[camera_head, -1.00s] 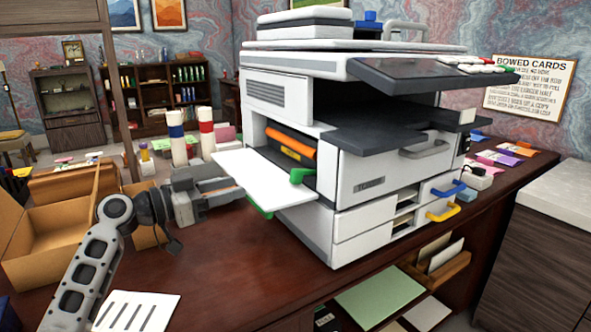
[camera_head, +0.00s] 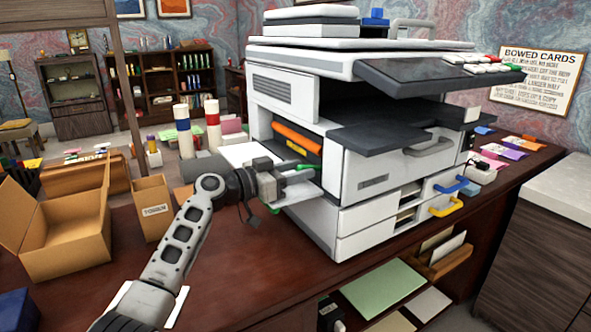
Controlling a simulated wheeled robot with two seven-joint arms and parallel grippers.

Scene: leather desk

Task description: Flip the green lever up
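The green lever (camera_head: 297,149) is in the open side bay of the large white copier (camera_head: 300,208), below the orange roller. Part of it is hidden by my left gripper (camera_head: 312,181). The gripper reaches in from the left over the lowered white side door (camera_head: 240,153), with its fingertips close to the lever. I cannot tell whether they touch it, or whether the fingers are open or shut. My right gripper is not in view.
An orange roller (camera_head: 297,138) lies above the lever in the bay. A green tab (camera_head: 270,208) shows under my gripper at the door's edge. Open cardboard boxes (camera_head: 75,240) stand at the left. Red and blue-banded tubes (camera_head: 212,125) stand behind the door.

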